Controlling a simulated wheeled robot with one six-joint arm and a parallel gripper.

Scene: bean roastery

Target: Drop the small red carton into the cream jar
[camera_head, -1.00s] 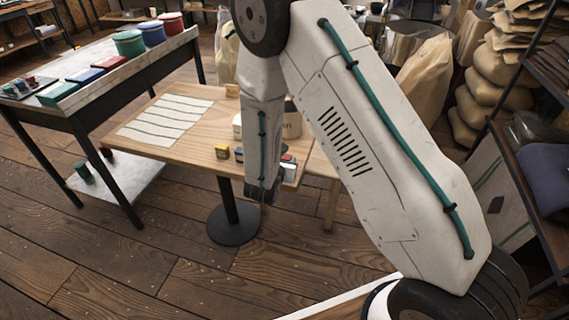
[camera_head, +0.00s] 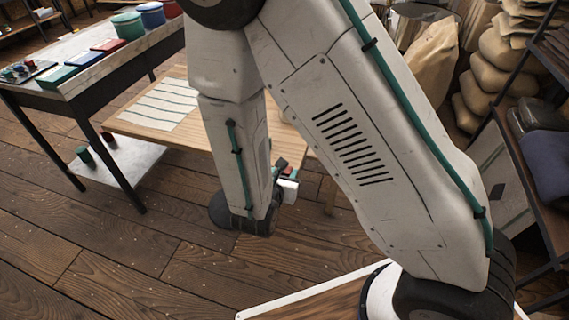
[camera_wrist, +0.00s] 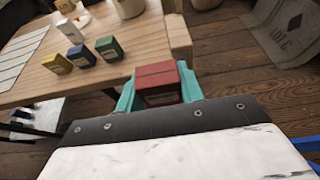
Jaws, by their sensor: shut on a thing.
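The small red carton (camera_wrist: 158,78) is held between the teal fingers of my gripper (camera_wrist: 158,86) in the wrist view. It is in front of the table's edge, with the floor beyond. A cream round container (camera_wrist: 128,8), likely the cream jar, stands on the table in the wrist view, cut off by the top edge. It stands apart from the carton. My arm hides most of it in the head view.
A yellow carton (camera_wrist: 56,63), a blue carton (camera_wrist: 81,56) and a green carton (camera_wrist: 108,48) stand on the wooden table (camera_wrist: 140,50), left of my gripper. A striped sheet (camera_head: 163,104) lies on the table. A dark-legged bench (camera_head: 85,80) stands left.

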